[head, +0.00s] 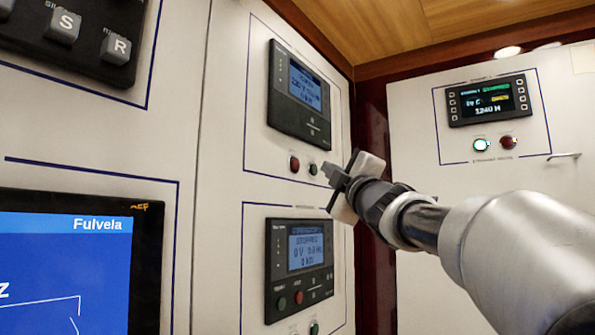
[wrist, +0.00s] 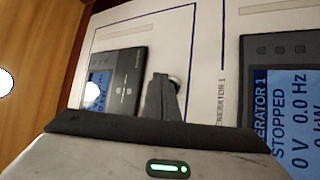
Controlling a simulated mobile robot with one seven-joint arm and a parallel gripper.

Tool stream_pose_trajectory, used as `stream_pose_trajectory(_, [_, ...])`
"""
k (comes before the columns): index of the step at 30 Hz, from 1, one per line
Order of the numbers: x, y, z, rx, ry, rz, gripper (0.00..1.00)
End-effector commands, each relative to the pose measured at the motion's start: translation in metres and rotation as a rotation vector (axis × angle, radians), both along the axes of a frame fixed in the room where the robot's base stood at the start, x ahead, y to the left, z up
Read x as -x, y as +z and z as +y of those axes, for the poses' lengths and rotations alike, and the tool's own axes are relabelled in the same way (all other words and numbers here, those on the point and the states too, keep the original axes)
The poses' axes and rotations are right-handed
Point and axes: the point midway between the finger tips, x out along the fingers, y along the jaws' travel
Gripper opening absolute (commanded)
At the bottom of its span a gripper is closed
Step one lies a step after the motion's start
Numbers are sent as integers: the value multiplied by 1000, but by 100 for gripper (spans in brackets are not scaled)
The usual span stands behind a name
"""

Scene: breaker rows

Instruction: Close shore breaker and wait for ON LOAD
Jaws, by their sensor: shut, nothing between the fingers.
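The upper breaker unit (head: 299,95), a dark panel with a lit blue screen, is on the left wall in the head view. Its heading is too small to read; a line looks like 230 V. Below it are a red button (head: 294,163) and a green button (head: 313,169). My gripper (head: 328,171) is shut and empty, its tips just right of the green button. In the wrist view the shut fingers (wrist: 160,100) partly cover a round metal-rimmed button (wrist: 175,82), its colour hidden. I cannot tell whether they touch. The unit (wrist: 120,82) shows beside them.
Below, a generator unit (head: 299,262) reads STOPPED, 0 V; it also shows in the wrist view (wrist: 285,100). A large blue screen (head: 65,270) and switch keys (head: 65,25) are at left. The right wall has another display (head: 489,101) with a lit button (head: 481,145) and a red button (head: 508,142).

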Motion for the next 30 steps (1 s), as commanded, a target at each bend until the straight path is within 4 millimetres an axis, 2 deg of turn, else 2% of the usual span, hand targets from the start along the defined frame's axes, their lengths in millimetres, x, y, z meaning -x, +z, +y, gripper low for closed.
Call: stream_pose_trajectory(30, [-7, 0, 10, -1, 1, 0, 0])
